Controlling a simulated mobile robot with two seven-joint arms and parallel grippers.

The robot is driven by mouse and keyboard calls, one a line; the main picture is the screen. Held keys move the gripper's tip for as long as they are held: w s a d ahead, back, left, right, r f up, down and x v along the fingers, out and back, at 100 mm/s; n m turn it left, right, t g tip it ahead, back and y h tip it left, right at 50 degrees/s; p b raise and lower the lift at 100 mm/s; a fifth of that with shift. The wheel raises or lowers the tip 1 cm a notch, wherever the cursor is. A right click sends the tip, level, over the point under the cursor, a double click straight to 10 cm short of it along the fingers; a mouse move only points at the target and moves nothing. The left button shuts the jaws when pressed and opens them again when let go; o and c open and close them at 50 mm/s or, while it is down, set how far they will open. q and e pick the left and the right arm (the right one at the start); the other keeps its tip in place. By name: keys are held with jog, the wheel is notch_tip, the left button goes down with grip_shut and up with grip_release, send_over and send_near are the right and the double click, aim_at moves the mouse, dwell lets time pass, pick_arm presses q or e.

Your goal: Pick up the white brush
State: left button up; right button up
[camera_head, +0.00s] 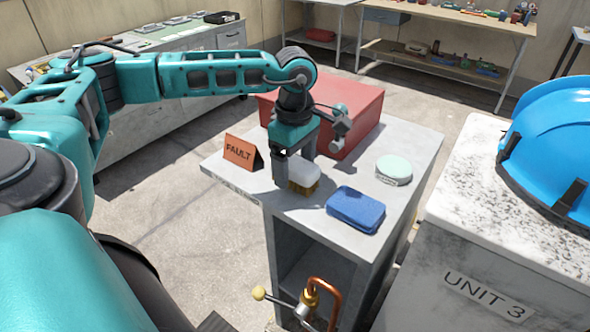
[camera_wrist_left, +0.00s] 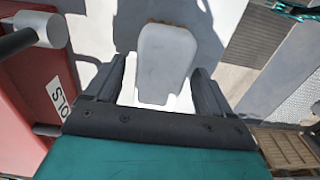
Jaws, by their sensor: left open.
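The white brush (camera_head: 304,173) lies on the grey cabinet top (camera_head: 270,209), its tan bristles showing along the lower edge in the head view. My left gripper (camera_head: 296,173) points down at the brush. In the left wrist view the brush's white back (camera_wrist_left: 166,62) lies between the two dark, spread fingers of the left gripper (camera_wrist_left: 161,90), with a gap on each side. The fingers hide part of the brush in the head view. My right gripper is not in view.
A red box (camera_head: 358,110) stands behind the left gripper. An orange FAULT sign (camera_head: 243,152), a blue sponge-like block (camera_head: 356,208) and a pale green round tin (camera_head: 393,170) surround the brush. A copper pipe (camera_head: 328,289) rises in front. A blue helmet (camera_head: 555,140) sits on the right-hand unit.

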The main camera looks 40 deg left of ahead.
aim_at(294, 163)
pick_arm(q)
jog(key=c, duration=1.2)
jog(key=shift+r, duration=0.15)
notch_tip(294, 163, up, 20)
jog(key=shift+f+p, duration=0.1)
jog(key=shift+p, duration=0.8)
jog(key=o, duration=0.7)
jog(key=shift+c, duration=0.2)
jog(key=c, duration=0.6)
